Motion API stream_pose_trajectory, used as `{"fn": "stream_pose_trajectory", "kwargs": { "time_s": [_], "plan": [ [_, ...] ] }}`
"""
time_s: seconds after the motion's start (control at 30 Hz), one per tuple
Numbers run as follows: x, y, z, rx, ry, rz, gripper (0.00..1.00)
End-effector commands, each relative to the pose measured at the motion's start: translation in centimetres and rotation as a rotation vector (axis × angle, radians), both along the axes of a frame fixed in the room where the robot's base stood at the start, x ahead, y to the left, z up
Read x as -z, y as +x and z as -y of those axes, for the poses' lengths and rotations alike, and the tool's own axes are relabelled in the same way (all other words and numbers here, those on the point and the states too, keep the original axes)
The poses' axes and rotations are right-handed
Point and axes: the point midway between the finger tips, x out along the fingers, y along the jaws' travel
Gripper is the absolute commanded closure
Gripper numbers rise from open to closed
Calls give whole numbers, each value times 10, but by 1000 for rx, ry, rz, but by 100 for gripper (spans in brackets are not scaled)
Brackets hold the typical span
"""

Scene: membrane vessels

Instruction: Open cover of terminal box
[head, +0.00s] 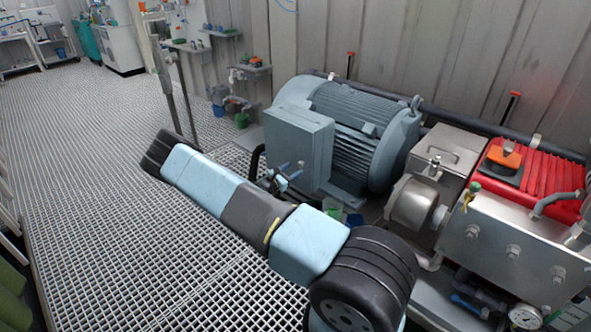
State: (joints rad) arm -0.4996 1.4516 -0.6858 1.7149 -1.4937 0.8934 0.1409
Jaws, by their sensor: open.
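The terminal box (308,122) is a blue-grey box on the left side of a large ribbed motor. Its flat front cover (290,143) faces me and appears closed against the box. My gripper (288,170) shows as small blue-tipped fingers in front of the lower part of the cover. The fingers are apart and hold nothing that I can see. I cannot tell whether they touch the cover. My arm link hides part of the gripper and the area below the box.
The ribbed motor (360,125) stands behind and right of the box. A metal coupling housing (414,207) and a red pump unit (540,172) are farther right. A corrugated wall (450,60) closes off the back. Open grating floor (90,150) lies to the left.

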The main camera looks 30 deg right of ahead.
Motion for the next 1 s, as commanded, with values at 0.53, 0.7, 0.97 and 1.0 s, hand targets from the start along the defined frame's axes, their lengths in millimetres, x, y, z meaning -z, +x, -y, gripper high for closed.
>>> {"fn": "stream_pose_trajectory", "kwargs": {
  "time_s": [0.53, 0.7, 0.97, 1.0],
  "plan": [
    [0, 10, 26, 0, 1, 0, 45],
    [0, 10, 26, 0, 1, 0, 55],
    [0, 10, 26, 0, 1, 0, 80],
    [0, 10, 26, 0, 1, 0, 84]
  ]
}}
